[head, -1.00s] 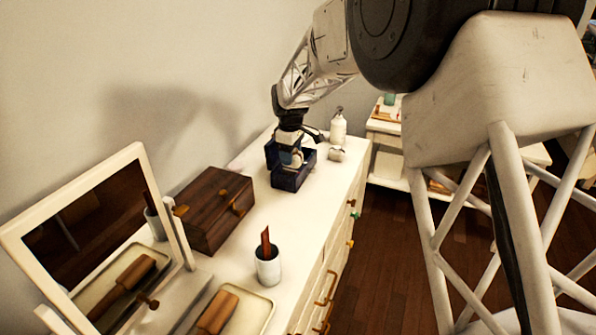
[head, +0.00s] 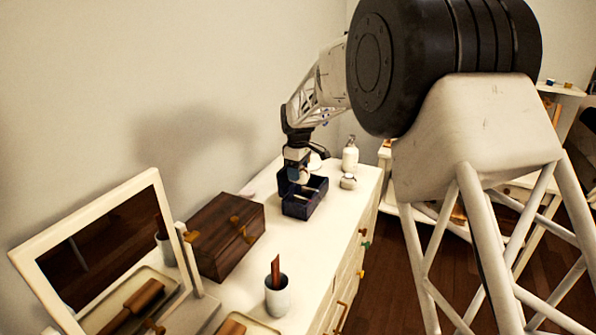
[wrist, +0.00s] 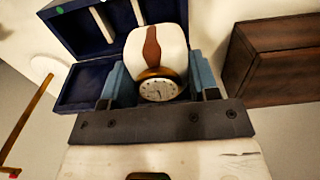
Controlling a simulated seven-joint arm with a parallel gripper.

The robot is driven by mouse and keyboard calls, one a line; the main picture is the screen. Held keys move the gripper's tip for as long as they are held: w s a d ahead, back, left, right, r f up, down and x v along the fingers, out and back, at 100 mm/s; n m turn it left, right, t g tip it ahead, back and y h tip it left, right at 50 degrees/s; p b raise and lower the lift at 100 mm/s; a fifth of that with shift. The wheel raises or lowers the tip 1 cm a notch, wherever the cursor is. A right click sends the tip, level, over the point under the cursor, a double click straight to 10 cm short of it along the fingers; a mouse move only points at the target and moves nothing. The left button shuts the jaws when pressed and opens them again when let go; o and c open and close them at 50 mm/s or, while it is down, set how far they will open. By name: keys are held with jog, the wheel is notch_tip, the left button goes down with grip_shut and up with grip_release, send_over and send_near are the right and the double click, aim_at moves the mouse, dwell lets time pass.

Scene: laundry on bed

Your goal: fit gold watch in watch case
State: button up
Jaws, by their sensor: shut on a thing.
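The gold watch (wrist: 160,87) has a pale round dial, a gold rim and a brown strap around a white cushion (wrist: 172,42). My gripper (wrist: 160,76) is shut on it, with a blue finger on each side of the cushion. The dark blue watch case (wrist: 85,85) is open beyond the fingers in the wrist view, with a pale divider inside. In the head view my gripper (head: 298,172) is over the back part of the case (head: 300,209). Whether the cushion touches the case cannot be told.
A dark wooden box (head: 225,238) stands left of the case. A white bottle (head: 350,155) and a small pale object (head: 348,181) stand to its right. A cup with a brown item (head: 278,297) and a mirror (head: 165,215) are nearer. The dresser top (head: 325,225) before the case is clear.

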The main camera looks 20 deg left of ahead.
jog(key=shift+f, duration=0.2)
jog(key=shift+f, duration=3.25)
jog(key=shift+f, duration=0.85)
jog(key=o, duration=1)
jog(key=shift+o, duration=0.2)
jog(key=shift+r, duration=3.9)
jog(key=shift+d, duration=0.1)
